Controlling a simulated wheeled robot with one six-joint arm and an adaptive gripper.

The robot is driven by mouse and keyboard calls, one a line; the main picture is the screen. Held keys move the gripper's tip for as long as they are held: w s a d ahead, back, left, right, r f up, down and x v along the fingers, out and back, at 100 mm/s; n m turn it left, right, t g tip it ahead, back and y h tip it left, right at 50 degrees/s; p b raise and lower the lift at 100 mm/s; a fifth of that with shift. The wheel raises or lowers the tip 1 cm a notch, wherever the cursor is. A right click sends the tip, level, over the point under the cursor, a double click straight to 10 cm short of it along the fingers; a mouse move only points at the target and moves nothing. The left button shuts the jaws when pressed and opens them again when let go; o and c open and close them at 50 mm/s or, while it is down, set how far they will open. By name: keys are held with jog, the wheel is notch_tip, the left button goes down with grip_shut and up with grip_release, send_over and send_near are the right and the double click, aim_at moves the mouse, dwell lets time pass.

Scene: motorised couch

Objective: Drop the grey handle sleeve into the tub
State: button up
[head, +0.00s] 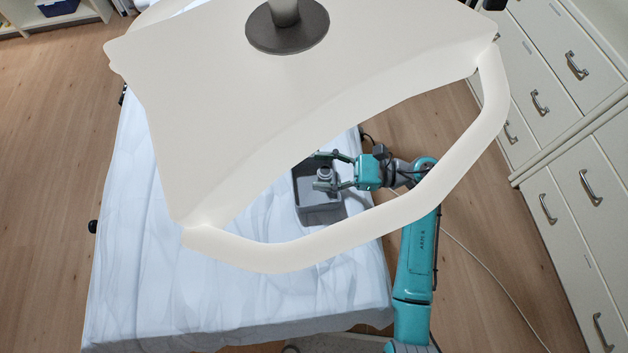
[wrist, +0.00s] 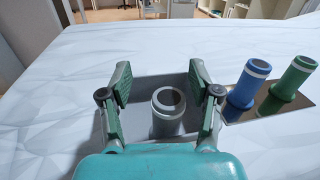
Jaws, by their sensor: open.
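The grey handle sleeve (wrist: 168,118) stands roughly upright within the outline of the grey tub (wrist: 142,84), its round open end facing up. I cannot tell whether its lower end touches the tub's floor. In the head view the sleeve (head: 325,173) shows over the tub (head: 320,212), which sits on the white-covered couch. My gripper (wrist: 160,72) is open, with one finger on each side of the sleeve and a gap to both. It also shows in the head view (head: 322,170), at the tub from the right.
A blue sleeve (wrist: 242,88) and a green sleeve (wrist: 286,84) stand on a flat brownish tray (wrist: 236,116) right of the tub. A large cream lamp head (head: 250,95) with a looped rail hangs over the couch (head: 160,280). Drawers (head: 545,100) line the right side.

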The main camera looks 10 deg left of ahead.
jog(key=w+d, duration=0.1)
jog(key=d, duration=1)
jog(key=shift+d, duration=0.35)
jog(key=s+r+m+t, duration=0.2)
jog(key=s+m+t, duration=0.5)
jog(key=m+t, duration=0.45)
jog(key=s+r+m+t, duration=0.3)
jog(key=s+m+t, duration=0.5)
jog(key=m, duration=0.6)
jog(key=s+d+f+m+g+h, duration=0.1)
jog(key=s+d+f+m+h, duration=0.1)
jog(key=s+d+m+h, duration=0.3)
jog(key=s+d+f+m+g+h, duration=0.2)
jog(key=s+d+m+h, duration=0.2)
jog(key=s+m+h, duration=0.9)
jog(key=m, duration=1.2)
jog(key=shift+d, duration=0.35)
jog(key=shift+r, duration=0.1)
